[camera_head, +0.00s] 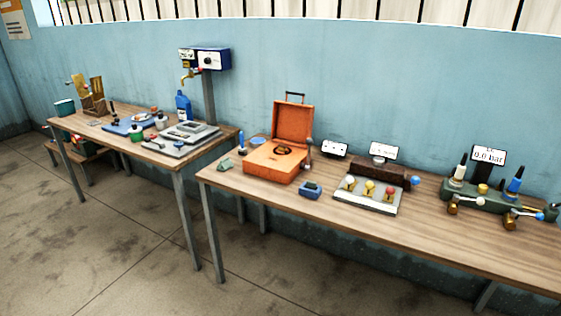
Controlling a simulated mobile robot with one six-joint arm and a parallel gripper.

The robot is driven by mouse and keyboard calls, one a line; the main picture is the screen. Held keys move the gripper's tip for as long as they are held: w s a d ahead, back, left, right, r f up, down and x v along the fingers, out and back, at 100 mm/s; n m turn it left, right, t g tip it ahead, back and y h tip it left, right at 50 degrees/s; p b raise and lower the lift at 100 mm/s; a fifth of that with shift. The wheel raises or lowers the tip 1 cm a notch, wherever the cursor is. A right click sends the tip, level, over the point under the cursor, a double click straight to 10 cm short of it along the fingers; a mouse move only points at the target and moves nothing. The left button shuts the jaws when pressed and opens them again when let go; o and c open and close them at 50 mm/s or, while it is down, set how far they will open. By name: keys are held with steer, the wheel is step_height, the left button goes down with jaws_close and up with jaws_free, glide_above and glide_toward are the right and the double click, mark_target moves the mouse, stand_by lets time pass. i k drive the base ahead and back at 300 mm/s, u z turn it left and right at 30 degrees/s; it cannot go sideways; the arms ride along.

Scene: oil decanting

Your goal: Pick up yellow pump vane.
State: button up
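A small yellow piece (369,188) stands on a grey tray (365,206) on the right table, between a white piece (349,183) and a red piece (389,194). It may be the yellow pump vane, but it is too small to tell its shape. Another yellow piece (483,189) sits on the green device at the far right. I cannot tell what it is. My gripper is not in view.
The right table (460,238) has bare wood along its front edge. An open orange case (272,168) and a blue block (310,191) are left of the tray. A dark brown block (372,172) stands behind it. The left table (78,123) holds several tools and a blue bottle (184,105).

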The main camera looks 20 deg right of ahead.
mark_target(282, 147)
steer(key=z, duration=0.7)
steer(key=i, duration=1.35)
steer(key=z, duration=1.35)
steer(key=k, duration=0.1)
steer(key=u, duration=2.85)
